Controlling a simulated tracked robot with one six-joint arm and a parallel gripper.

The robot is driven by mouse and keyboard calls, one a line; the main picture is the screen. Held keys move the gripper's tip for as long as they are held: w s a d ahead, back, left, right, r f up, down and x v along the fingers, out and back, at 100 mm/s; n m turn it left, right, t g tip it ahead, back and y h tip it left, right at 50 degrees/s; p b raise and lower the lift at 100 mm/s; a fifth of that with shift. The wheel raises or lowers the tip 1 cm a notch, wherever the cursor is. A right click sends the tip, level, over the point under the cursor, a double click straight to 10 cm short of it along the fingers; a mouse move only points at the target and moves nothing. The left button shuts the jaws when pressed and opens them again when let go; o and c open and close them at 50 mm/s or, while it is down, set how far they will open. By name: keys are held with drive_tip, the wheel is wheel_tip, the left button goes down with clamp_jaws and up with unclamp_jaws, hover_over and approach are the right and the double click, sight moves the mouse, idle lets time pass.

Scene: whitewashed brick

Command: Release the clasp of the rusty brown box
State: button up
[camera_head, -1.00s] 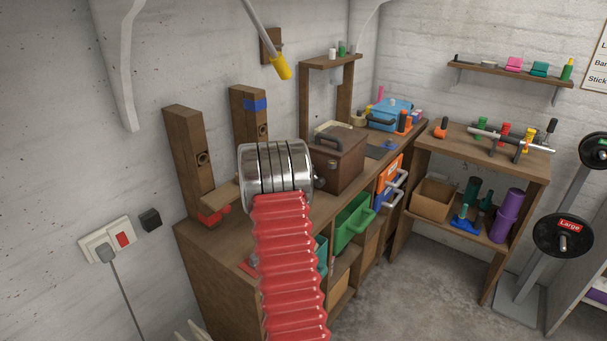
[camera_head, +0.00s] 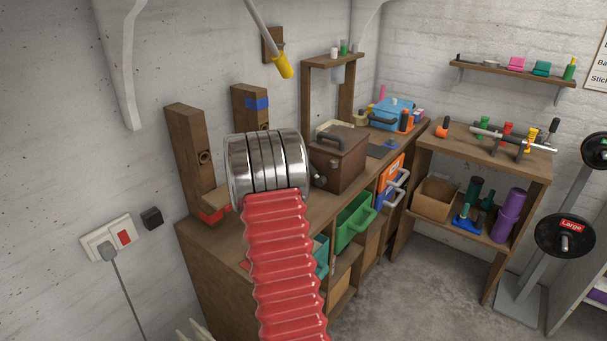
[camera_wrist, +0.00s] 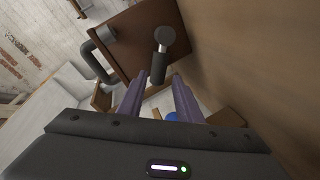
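The rusty brown box (camera_head: 345,170) sits on the wooden workbench with a dark handle on its lid. Its grey clasp (camera_head: 319,181) shows on the near face, right of my arm's metal rings. In the wrist view the box (camera_wrist: 128,38) appears tilted, its dark handle at the left. The clasp (camera_wrist: 160,62) has a round head and a dark bar pointing toward my gripper (camera_wrist: 158,80). My two purple-grey fingers are apart, and the bar's end appears between their tips. I cannot tell whether they touch it. In the head view my arm hides the gripper.
The workbench (camera_head: 215,236) runs along the wall, with wooden posts (camera_head: 188,150) at the left. A blue box (camera_head: 392,112) stands farther back. Open floor lies at the right.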

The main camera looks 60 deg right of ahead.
drive_tip(key=v, duration=0.7)
drive_tip(key=shift+a, duration=0.4)
drive_tip(key=shift+r, duration=0.1)
